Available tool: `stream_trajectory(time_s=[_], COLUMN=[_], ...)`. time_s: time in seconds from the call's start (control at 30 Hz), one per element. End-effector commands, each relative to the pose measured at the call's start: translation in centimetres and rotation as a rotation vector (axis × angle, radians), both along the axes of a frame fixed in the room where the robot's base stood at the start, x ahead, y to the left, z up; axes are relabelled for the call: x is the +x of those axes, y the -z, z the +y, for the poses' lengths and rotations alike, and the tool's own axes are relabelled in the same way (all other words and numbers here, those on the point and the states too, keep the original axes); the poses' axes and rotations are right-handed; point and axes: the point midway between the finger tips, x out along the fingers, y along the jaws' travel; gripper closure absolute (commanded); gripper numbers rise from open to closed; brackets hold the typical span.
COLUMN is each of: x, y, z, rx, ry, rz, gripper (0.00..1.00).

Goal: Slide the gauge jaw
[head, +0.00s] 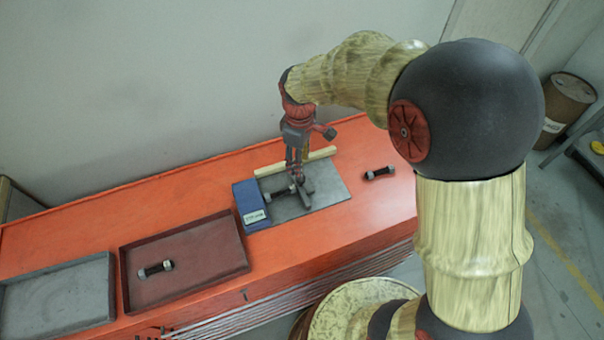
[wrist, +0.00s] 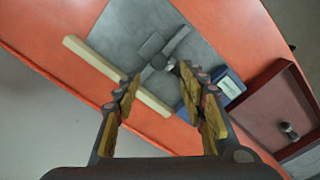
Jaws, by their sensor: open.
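A grey gauge (wrist: 152,46) with a dark block and a thin cross bar lies on the grey plate (wrist: 115,22) in the wrist view. In the head view the gauge (head: 307,187) is partly hidden behind my fingers. I cannot tell clearly which piece is its sliding jaw. A dark stud (head: 280,194) lies at its left on the plate (head: 335,190). My gripper (head: 297,172) points down over the gauge. Whether a fingertip touches the gauge is unclear.
A cream bar (head: 270,169) runs along the plate's back edge. A blue block (head: 249,203) stands at its left. One stud (head: 380,173) lies to the right; another (head: 155,268) lies in the red tray (head: 232,228). A grey tray (head: 60,300) sits at far left.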

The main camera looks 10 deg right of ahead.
Motion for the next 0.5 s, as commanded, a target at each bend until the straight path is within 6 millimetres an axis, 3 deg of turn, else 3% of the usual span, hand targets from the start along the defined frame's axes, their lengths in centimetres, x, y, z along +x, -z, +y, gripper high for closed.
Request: stream_trajectory(time_s=[0.17,0.5], x=[0.0,0.0], y=[1.3,6.2], z=[0.0,0.0], rx=[0.0,0.0], ry=[-0.02,-0.018], rz=[0.001,0.001], gripper=[0.58,0.58])
